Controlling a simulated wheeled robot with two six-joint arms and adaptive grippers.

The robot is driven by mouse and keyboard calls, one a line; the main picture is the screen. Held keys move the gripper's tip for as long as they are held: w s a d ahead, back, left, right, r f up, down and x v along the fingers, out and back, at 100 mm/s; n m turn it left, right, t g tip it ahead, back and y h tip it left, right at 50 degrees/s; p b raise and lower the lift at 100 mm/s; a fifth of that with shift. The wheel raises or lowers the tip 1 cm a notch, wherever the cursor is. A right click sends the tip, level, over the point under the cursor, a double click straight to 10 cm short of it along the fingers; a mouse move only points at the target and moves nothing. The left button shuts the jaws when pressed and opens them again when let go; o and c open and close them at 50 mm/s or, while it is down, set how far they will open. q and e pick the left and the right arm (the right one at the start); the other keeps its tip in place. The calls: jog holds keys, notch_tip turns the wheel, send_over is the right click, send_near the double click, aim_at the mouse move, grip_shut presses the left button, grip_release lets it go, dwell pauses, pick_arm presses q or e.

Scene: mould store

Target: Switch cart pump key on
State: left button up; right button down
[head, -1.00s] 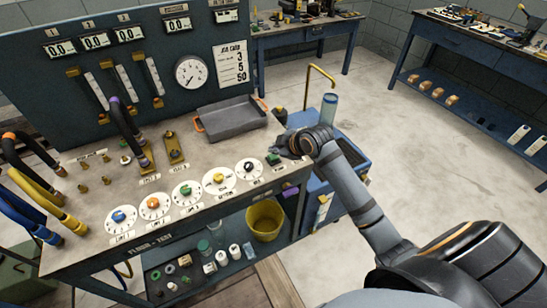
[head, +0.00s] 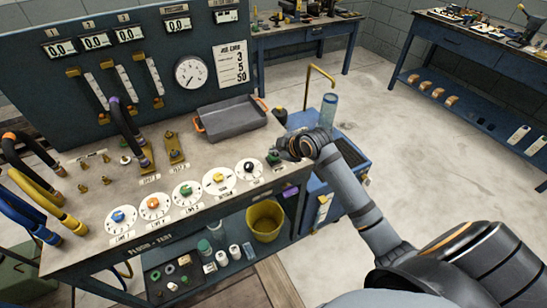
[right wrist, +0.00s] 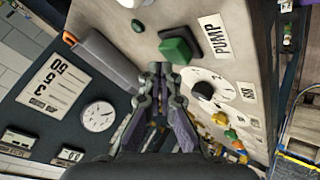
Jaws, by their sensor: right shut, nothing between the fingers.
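A green block-shaped switch (right wrist: 180,47) sits on a dark base beside a label reading PUMP (right wrist: 215,36) in the right wrist view. In the head view the green switch (head: 272,158) is at the right end of the bench's row of dials. My right gripper (right wrist: 160,68) is shut and empty, its fingertips just short of the switch in the picture. In the head view my right gripper (head: 284,149) is just right of the switch. Whether it touches the switch cannot be told. My left gripper is not in view.
A black knob (right wrist: 203,90) on a white dial sits close to the switch. A grey tray (head: 232,118) lies behind on the bench. A blue cart (head: 345,160) with a yellow handle and a clear cylinder (head: 328,110) stands right of the bench.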

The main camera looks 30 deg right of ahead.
aim_at(275, 157)
jog(key=shift+f, duration=0.5)
dwell(0.6)
jog(key=shift+r+p, duration=0.95)
notch_tip(275, 157, up, 6)
jog(key=p, duration=0.6)
jog(key=shift+p, duration=0.3)
